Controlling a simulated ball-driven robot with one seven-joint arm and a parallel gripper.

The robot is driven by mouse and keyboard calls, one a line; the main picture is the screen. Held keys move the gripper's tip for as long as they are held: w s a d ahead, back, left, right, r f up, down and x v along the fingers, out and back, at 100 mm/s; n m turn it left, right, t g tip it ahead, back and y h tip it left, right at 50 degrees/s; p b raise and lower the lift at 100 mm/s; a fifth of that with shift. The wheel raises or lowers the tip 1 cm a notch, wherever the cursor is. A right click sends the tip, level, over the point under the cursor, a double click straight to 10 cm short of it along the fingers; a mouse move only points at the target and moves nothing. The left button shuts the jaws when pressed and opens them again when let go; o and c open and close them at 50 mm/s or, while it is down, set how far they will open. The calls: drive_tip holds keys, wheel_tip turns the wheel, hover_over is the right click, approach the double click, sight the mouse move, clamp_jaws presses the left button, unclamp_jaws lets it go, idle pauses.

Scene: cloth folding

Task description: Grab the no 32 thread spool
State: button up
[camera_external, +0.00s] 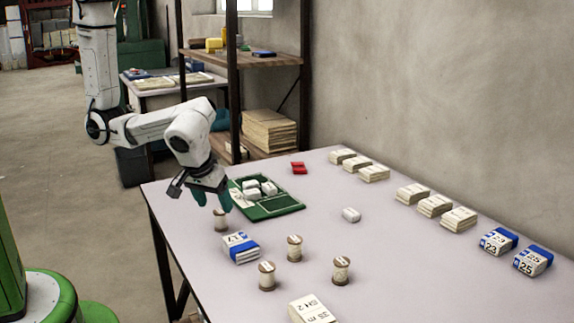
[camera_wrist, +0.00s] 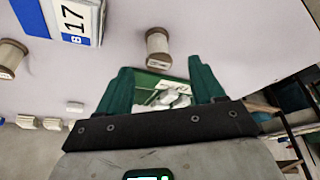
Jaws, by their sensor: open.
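Several wooden thread spools with pale thread stand on the pale table. One spool (camera_external: 221,221) is just below my gripper (camera_external: 213,200), near the table's left edge. Another spool (camera_external: 294,248) is toward the middle, with more spools (camera_external: 266,276) and (camera_external: 341,270) nearer the camera. I cannot read number 32 on any of them. In the wrist view one spool (camera_wrist: 158,48) lies ahead of my green fingers (camera_wrist: 160,80), with a gap between them, and another spool (camera_wrist: 9,60) is at the left edge. My gripper is open and empty, tilted downward.
A blue-banded stack marked 17 (camera_external: 240,247) sits near the spools. A green tray (camera_external: 287,206) with white blocks lies behind my gripper. A small white block (camera_external: 351,215), a red item (camera_external: 299,168) and stacks (camera_external: 435,205) along the wall are farther off.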

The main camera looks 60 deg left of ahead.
sight(219, 212)
drive_tip(key=shift+p+x, duration=0.35)
drive_tip(key=shift+x, duration=2.45)
drive_tip(key=shift+w+d, duration=0.1)
drive_tip(key=c, duration=1.1)
drive_tip(key=shift+r, duration=0.1)
